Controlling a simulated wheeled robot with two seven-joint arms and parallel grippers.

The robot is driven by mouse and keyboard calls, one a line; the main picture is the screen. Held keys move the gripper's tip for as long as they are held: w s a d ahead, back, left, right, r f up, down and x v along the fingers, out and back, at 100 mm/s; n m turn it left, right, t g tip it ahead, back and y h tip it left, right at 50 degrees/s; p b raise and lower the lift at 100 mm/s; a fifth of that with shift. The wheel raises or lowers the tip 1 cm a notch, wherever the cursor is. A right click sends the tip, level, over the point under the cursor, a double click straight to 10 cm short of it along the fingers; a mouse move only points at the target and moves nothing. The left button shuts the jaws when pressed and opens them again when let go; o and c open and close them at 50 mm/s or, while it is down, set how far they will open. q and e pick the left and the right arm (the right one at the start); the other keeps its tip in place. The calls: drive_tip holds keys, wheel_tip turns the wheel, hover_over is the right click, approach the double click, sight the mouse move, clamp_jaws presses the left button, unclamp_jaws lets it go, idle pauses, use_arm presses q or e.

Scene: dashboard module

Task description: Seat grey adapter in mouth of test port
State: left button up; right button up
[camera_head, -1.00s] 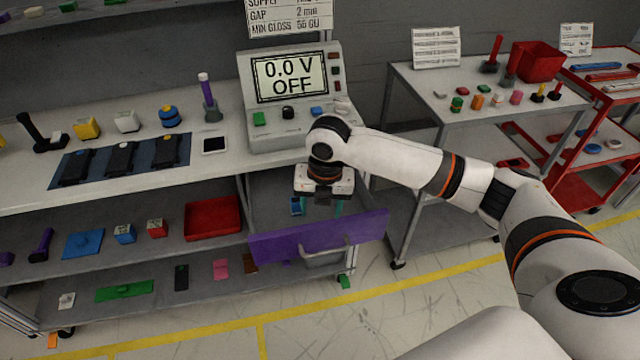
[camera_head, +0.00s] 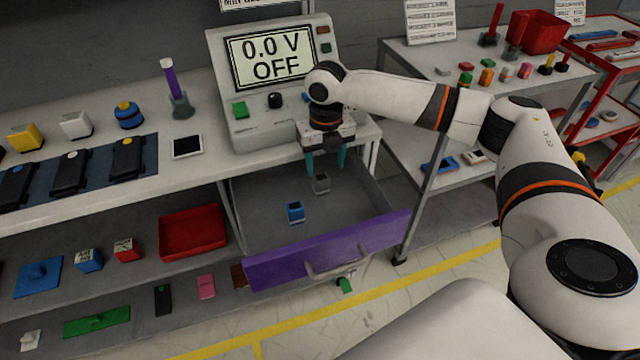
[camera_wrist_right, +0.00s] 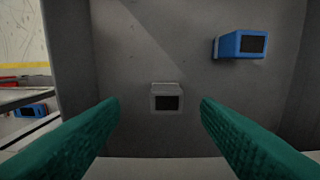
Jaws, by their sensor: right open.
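The grey adapter (camera_head: 321,184) stands on the floor of the open drawer, toward its back. In the right wrist view the grey adapter (camera_wrist_right: 166,98) shows its dark opening, centred between the fingers. My right gripper (camera_head: 325,164) is open and empty above the adapter, with its teal fingers apart from it. A blue adapter (camera_head: 295,211) stands nearer the drawer front; in the right wrist view it (camera_wrist_right: 240,44) is at upper right. I cannot tell which thing is the test port. My left gripper is out of view.
The purple drawer front (camera_head: 285,263) juts out below the bench. The console (camera_head: 235,80) stands on the bench near my right wrist. A phone-like device (camera_head: 187,146) and dark modules (camera_head: 70,172) lie to the left. A side table (camera_head: 400,62) stands at right.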

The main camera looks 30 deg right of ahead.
sight(323, 180)
drive_tip(key=shift+f, duration=0.75)
drive_tip(key=shift+w+f, duration=0.1)
drive_tip(key=shift+f, duration=0.25)
drive_tip(key=shift+a+f, duration=0.1)
drive_tip(key=shift+f, duration=0.15)
drive_tip(key=f, duration=0.4)
drive_tip(key=shift+a+f, duration=0.2)
drive_tip(key=shift+a, duration=0.1)
drive_tip(key=shift+f, duration=0.3)
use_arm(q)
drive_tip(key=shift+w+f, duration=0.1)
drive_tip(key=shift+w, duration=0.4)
use_arm(e)
drive_tip(key=shift+c, duration=0.4)
drive_tip(key=c, duration=1)
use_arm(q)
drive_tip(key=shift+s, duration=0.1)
